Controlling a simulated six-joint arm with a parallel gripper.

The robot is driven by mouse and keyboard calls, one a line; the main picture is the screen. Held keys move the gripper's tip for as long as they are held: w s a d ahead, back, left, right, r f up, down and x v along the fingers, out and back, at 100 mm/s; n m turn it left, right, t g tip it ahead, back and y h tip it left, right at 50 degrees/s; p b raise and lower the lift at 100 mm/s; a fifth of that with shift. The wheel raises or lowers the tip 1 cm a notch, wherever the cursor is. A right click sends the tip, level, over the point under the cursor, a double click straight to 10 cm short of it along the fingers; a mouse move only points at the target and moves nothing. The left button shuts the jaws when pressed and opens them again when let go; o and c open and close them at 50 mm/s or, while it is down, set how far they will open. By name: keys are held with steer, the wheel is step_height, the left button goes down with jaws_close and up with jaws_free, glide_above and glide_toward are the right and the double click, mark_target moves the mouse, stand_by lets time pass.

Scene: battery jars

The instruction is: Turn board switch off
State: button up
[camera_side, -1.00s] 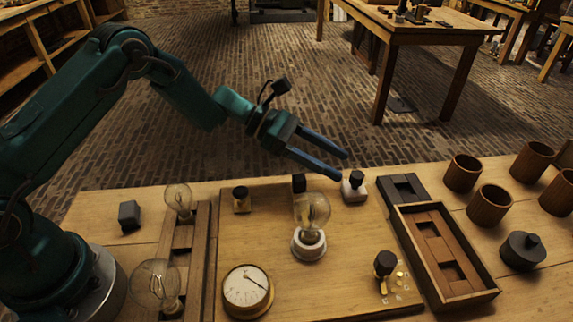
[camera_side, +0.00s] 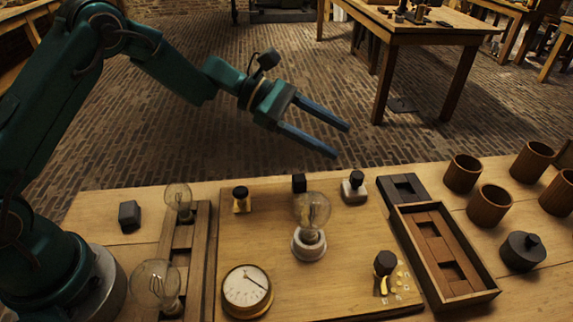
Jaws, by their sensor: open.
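The wooden board (camera_side: 350,285) lies on the table. A black-knobbed switch with brass contacts (camera_side: 385,264) stands at its lower right. A smaller black-topped piece on a brass-coloured base (camera_side: 241,200) stands at its upper left; I cannot tell which of the two is the board switch. A clear bulb in a white socket (camera_side: 310,243) stands mid-board and shows no clear glow. My gripper (camera_side: 341,141) is open and empty, above and beyond the board's far edge, touching nothing.
Two loose bulbs (camera_side: 178,199) (camera_side: 155,284) sit along a wooden rack at left. A dark block (camera_side: 130,215) lies beyond it. A wooden tray (camera_side: 487,297), brown cups (camera_side: 490,204) and a black lidded jar (camera_side: 522,251) are at right. A black-capped white piece (camera_side: 354,187) stands at the board's far edge.

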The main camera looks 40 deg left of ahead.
mark_target(344, 185)
steer(key=f+m, duration=0.1)
steer(key=m, duration=0.9)
steer(key=f+m, duration=0.2)
steer(key=m, duration=0.9)
steer(key=f+m, duration=0.2)
steer(key=m, duration=0.9)
steer(key=shift+s+a, duration=0.1)
steer(key=shift+a, duration=0.15)
steer(key=shift+m, duration=0.3)
steer(key=shift+x, duration=2.55)
steer(key=shift+f, duration=0.1)
